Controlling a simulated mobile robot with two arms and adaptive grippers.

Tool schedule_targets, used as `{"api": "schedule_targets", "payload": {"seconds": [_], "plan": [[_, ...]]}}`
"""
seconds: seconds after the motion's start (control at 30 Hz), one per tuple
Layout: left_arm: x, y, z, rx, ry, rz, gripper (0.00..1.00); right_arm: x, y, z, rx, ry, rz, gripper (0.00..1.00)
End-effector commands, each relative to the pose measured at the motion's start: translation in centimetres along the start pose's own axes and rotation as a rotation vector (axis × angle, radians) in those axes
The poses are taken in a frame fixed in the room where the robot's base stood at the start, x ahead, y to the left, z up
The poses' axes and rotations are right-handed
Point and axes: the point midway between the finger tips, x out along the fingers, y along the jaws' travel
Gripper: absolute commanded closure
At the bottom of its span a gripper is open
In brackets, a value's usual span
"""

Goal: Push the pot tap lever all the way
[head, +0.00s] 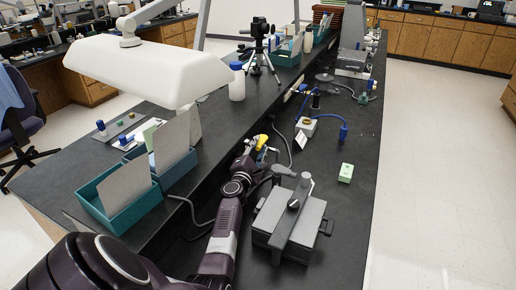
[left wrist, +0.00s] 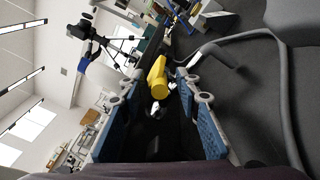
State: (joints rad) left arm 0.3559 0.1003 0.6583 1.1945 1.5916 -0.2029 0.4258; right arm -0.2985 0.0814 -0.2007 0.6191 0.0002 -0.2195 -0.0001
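The yellow tap lever (head: 261,140) stands at the inner edge of the black bench, near the middle of the head view. It also shows in the left wrist view (left wrist: 157,77), as a yellow knob-like piece. My left gripper (head: 264,153) is right at it, with the arm reaching in from the bottom left. In the left wrist view the blue-padded fingers (left wrist: 158,90) are spread apart, with the yellow lever in the gap near their tips. Whether a finger touches it I cannot tell. The tap's body is mostly hidden by the gripper. My right gripper is not in view.
A grey box-shaped device (head: 289,222) sits on the bench to the right of my arm. Teal bins (head: 125,202) with boards stand on the raised shelf to the left.

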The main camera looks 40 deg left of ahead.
Motion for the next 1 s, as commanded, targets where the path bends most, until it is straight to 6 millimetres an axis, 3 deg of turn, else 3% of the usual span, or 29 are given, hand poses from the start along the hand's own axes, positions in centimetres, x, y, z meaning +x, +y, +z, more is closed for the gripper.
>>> {"api": "schedule_targets", "payload": {"seconds": [0.27, 0.8, 1.0], "plan": [[-2.0, -0.1, -0.2, 0.007, 0.002, -0.003, 0.69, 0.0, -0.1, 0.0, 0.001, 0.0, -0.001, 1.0], [-10.9, -0.1, -0.1, 0.001, 0.001, -0.002, 0.69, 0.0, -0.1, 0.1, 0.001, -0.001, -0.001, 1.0], [-12.0, 0.0, 0.0, 0.0, 0.0, 0.0, 0.69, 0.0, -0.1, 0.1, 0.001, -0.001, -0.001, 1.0]]}}
